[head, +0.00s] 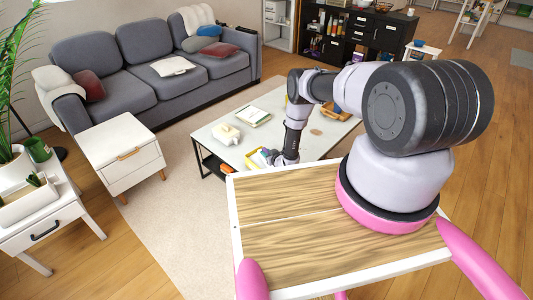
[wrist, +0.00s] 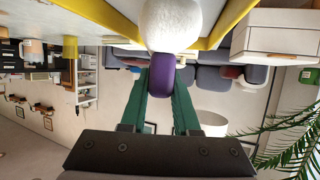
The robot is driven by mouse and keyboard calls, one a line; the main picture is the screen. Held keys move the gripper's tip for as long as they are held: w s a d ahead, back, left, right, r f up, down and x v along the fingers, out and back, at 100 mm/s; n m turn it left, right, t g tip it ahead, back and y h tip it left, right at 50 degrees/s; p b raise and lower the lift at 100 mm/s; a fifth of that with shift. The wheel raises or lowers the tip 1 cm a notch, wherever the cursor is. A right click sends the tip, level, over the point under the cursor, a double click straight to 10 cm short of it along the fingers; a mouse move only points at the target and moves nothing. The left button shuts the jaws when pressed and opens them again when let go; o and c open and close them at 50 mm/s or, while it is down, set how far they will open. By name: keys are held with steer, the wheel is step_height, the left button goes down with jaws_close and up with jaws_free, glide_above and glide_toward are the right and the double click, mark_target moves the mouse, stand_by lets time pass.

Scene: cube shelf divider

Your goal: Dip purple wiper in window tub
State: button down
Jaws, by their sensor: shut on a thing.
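My gripper (wrist: 160,88) has green fingers and is shut on the purple wiper (wrist: 162,72), gripping its purple part. A rounded white head (wrist: 172,22) adjoins the purple part at the top of the wrist view. Yellow edges (wrist: 232,24) with pale surfaces lie on both sides of the white head; I cannot tell whether it touches them. In the head view, my gripper (head: 283,158) points down at the near edge of the coffee table, beside a yellow-rimmed tub (head: 250,161). The wiper's contact with the tub is hidden there.
The white coffee table (head: 282,127) also bears a cream object (head: 226,134), a framed tray or book (head: 253,117), a tan disc (head: 316,131) and an orange basket (head: 333,113). A white side cabinet (head: 122,150) and a grey sofa (head: 150,60) stand left and behind.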

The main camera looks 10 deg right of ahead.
steer(key=shift+f, duration=0.75)
steer(key=c, duration=0.6)
jaws_free()
steer(key=c, duration=0.3)
steer(key=shift+r, duration=0.1)
jaws_close()
stand_by(0.7)
steer(key=shift+r, duration=3.5)
